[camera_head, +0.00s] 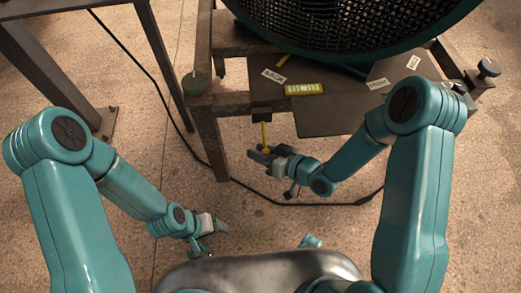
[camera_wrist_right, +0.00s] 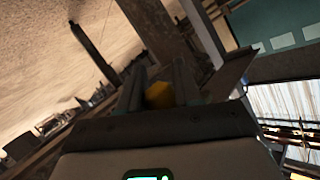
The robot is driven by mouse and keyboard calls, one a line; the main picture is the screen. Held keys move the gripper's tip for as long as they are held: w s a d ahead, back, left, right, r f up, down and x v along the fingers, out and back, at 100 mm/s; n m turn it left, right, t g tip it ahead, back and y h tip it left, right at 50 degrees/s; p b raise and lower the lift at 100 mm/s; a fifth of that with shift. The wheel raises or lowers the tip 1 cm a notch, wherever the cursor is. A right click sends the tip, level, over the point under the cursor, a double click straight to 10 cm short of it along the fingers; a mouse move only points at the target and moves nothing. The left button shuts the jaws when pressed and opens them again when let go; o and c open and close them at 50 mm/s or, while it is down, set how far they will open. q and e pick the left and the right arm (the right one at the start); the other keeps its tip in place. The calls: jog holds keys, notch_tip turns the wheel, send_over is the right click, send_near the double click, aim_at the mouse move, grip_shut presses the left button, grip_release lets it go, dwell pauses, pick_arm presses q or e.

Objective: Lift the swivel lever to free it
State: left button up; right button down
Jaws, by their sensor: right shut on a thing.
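The swivel lever (camera_head: 263,134) is a thin yellow rod hanging below the front edge of the metal frame, beneath a dark bracket. My right gripper (camera_head: 262,154) is at its lower end, with its jaws around it. In the right wrist view the yellow end (camera_wrist_right: 159,95) sits between the two fingers of my right gripper (camera_wrist_right: 160,92), which is shut on it. My left gripper (camera_head: 212,225) is low at the left, away from the lever and close to my body. Its finger gap is too small to make out.
The metal frame (camera_head: 220,102) carries a large round dark mesh drum (camera_head: 340,25) with a green rim. A yellow label plate (camera_head: 304,89) and white tags (camera_head: 273,76) lie on its shelf. A dark cable (camera_head: 300,204) runs over the floor. A steel table (camera_head: 60,45) stands at the left.

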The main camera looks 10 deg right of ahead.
jog(key=shift+r, duration=0.25)
jog(key=c, duration=0.8)
grip_release()
jog(key=shift+f, duration=0.1)
jog(key=shift+p+v, duration=1.55)
jog(key=shift+v, duration=6.6)
jog(key=shift+s, duration=0.1)
jog(key=shift+c, duration=0.4)
